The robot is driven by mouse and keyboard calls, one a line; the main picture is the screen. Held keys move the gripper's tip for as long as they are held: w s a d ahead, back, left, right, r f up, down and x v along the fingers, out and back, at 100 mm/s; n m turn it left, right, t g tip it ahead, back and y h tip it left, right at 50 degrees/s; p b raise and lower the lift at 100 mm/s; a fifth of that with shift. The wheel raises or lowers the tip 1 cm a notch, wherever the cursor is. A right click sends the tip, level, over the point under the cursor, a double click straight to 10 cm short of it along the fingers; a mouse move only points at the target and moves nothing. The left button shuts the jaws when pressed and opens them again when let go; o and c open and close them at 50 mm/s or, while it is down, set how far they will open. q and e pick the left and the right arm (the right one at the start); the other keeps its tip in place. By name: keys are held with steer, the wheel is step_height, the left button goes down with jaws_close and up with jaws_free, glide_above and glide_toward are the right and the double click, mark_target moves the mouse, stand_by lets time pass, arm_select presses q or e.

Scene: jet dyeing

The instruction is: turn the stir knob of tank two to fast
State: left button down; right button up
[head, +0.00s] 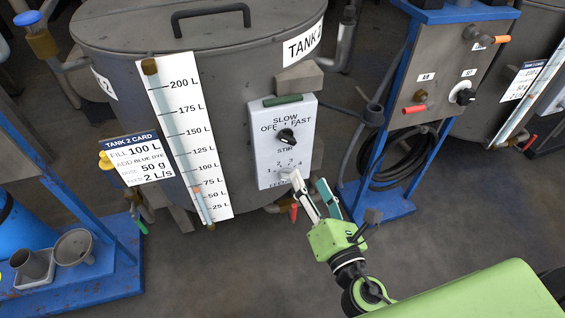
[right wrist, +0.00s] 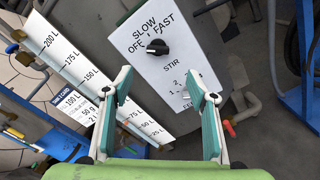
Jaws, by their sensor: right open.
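Tank two (head: 230,75) is a grey lidded tank with a white control panel (head: 263,165) on its front. The black stir knob (head: 286,136) sits on the panel amid the words OFF, SLOW and FAST. I cannot tell for sure which word it points to. The knob also shows in the right wrist view (right wrist: 157,47), ahead of the fingers and between their lines. My right gripper (head: 310,186) is open and empty, below and right of the stir knob and apart from it, near the panel's lower feed dial. My left gripper is not in view.
A level gauge (head: 182,120) and a tank 2 card (head: 136,158) stand left of the panel. A blue-framed control stand (head: 437,85) with hoses is at the right. A blue trolley (head: 100,275) with cups is at lower left. The floor before the tank is clear.

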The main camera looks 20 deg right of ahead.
steer(key=p, duration=0.2)
glide_toward(290, 141)
steer(key=w, duration=0.8)
steer(key=shift+w, duration=0.25)
steer(key=shift+w+a, duration=0.1)
steer(key=shift+w, duration=0.35)
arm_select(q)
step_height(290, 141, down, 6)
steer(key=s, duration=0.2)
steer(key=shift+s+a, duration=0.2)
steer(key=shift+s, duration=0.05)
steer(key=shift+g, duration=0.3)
arm_select(e)
steer(key=c, duration=1.1)
